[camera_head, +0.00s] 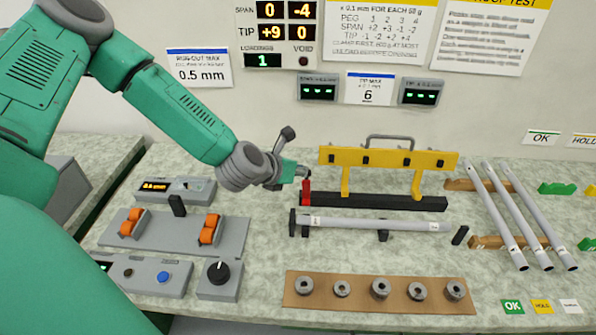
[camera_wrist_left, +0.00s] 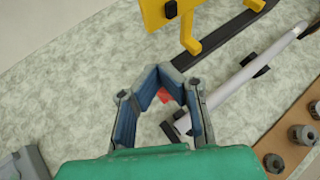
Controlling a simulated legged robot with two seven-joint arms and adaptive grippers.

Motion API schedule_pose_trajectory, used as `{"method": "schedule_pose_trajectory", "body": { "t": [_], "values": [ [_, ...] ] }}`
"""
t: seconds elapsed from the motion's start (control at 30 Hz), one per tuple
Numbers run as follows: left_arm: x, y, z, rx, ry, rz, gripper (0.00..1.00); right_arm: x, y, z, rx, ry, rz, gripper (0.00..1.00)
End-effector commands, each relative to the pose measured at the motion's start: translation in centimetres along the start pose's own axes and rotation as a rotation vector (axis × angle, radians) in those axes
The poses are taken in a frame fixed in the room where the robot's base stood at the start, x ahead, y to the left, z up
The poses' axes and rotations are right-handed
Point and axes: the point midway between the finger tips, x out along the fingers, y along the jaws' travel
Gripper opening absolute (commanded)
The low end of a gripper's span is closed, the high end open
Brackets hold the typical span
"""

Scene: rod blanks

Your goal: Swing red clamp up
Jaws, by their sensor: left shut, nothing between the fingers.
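The red clamp (camera_head: 306,192) is a small red piece at the left end of the black base bar (camera_head: 385,202). In the head view it looks upright, its top close to my gripper. My left gripper (camera_head: 303,172) is just above it, with its fingers shut and empty. In the left wrist view the fingertips (camera_wrist_left: 160,72) meet, and a bit of the red clamp (camera_wrist_left: 165,96) shows through the gap behind them. I cannot tell whether the fingers touch the clamp. My right gripper is not in view.
A yellow gauge frame (camera_head: 388,159) with a handle stands on the black bar. A grey rod (camera_head: 370,223) lies on black supports in front. A brown board with several rings (camera_head: 340,305) is nearer. Switch boxes (camera_head: 175,240) are at left.

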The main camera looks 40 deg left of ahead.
Motion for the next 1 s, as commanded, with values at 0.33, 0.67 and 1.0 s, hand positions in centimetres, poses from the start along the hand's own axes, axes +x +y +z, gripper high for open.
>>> {"method": "schedule_pose_trajectory", "body": {
  "t": [0.33, 0.67, 1.0],
  "values": [
    [2.3, 1.9, 1.7, -0.117, 0.204, -0.039, 0.0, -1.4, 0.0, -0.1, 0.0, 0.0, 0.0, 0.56],
    [3.4, 2.5, 1.9, -0.113, 0.201, -0.038, 0.0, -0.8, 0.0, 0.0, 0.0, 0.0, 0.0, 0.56],
    [3.5, 2.5, 2.0, -0.112, 0.201, -0.038, 0.0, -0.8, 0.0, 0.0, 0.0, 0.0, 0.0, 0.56]
  ]
}}
